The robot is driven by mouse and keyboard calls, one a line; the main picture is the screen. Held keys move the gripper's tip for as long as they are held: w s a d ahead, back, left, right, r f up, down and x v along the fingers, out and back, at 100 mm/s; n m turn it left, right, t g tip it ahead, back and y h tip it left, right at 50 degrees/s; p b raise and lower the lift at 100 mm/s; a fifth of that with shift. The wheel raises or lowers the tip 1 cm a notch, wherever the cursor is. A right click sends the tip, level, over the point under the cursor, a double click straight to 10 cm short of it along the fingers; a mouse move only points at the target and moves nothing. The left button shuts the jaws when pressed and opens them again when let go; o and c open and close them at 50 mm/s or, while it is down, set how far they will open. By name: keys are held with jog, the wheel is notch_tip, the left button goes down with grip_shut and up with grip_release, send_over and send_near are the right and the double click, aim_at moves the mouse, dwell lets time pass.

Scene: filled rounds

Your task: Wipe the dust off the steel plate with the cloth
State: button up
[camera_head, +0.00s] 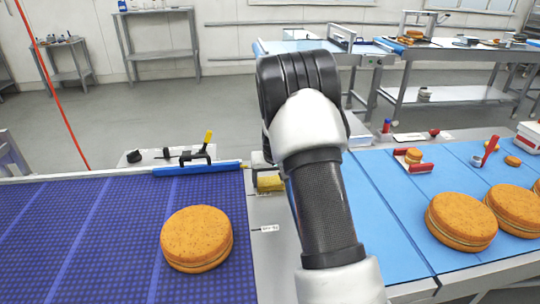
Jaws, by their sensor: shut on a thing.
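The steel plate (278,265) is the pale grey strip between the dark blue belt and the light blue belt. A small yellow cloth (269,184) shows at its far end, just left of my arm. My gripper (261,162) is mostly hidden behind my dark wrist; only a small grey part shows above the cloth. It is shut on the cloth. My arm covers the right side of the plate. I cannot make out dust on the visible part.
A large round filled cake (197,239) lies on the dark blue belt (90,240), left of the plate. More rounds (461,221) lie on the light blue belt (365,205). A blue bar with a yellow-handled clamp (200,158) stands at the belt's far edge.

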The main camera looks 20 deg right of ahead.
jog(key=shift+w, duration=0.4)
notch_tip(320, 180, up, 4)
jog(key=shift+s+f+p, duration=0.1)
jog(key=shift+f+p, duration=0.1)
jog(key=shift+p, duration=0.55)
jog(key=shift+r+p, duration=0.4)
jog(key=shift+r, duration=0.25)
jog(key=shift+r+p, duration=0.8)
jog(key=shift+r, duration=0.9)
jog(key=shift+f, duration=0.1)
